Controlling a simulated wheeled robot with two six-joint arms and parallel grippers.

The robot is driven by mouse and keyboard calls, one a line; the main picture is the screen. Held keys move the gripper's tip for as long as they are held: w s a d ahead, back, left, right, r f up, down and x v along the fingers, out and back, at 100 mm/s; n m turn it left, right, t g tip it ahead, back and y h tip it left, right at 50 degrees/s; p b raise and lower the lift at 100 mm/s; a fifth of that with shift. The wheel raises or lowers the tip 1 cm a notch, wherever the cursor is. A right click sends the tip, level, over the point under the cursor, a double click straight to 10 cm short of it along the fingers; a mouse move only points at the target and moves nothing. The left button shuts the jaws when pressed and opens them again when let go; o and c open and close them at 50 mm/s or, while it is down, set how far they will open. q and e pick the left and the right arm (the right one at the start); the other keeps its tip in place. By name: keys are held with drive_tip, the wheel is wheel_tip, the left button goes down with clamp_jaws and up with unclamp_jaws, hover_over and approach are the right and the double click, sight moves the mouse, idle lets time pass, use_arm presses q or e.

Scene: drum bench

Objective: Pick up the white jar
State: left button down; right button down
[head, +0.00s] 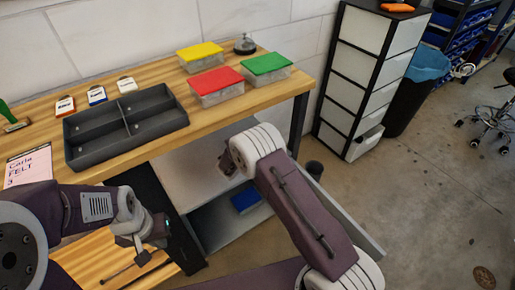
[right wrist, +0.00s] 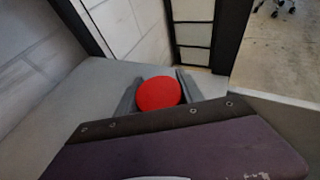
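I see no white jar body in either view. In the right wrist view a round red disc (right wrist: 158,94), perhaps a lid seen from above, lies between the two grey fingers of my right gripper (right wrist: 158,88). The fingers flank it closely, and I cannot tell whether they touch it. What is under the disc is hidden. In the head view my right arm reaches down over the shelves beside the bench, and its gripper is largely hidden. My left gripper (head: 134,249) is low at the left, its fingers apart, with nothing seen between them.
The wooden bench (head: 105,82) carries a grey divided tray (head: 125,128) and boxes with yellow (head: 200,51), red (head: 216,80) and green (head: 265,64) lids. A blue item (head: 245,201) lies on the lower shelf.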

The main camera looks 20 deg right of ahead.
drive_tip(key=shift+r, duration=0.1)
wheel_tip(320, 180, up, 5)
drive_tip(key=shift+s+d+f+p, duration=0.1)
drive_tip(key=shift+d+f+p, duration=0.1)
drive_tip(key=shift+p, duration=0.8)
drive_tip(key=s+d+r, duration=0.2)
drive_tip(key=s+d+r+p, duration=0.1)
drive_tip(key=s+d+r, duration=0.1)
drive_tip(key=s+d, duration=0.1)
drive_tip(key=s+d+r, duration=0.2)
drive_tip(key=d, duration=0.1)
drive_tip(key=shift+s+d+r+p, duration=0.1)
drive_tip(key=shift+s+d+p, duration=0.15)
drive_tip(key=shift+p, duration=0.1)
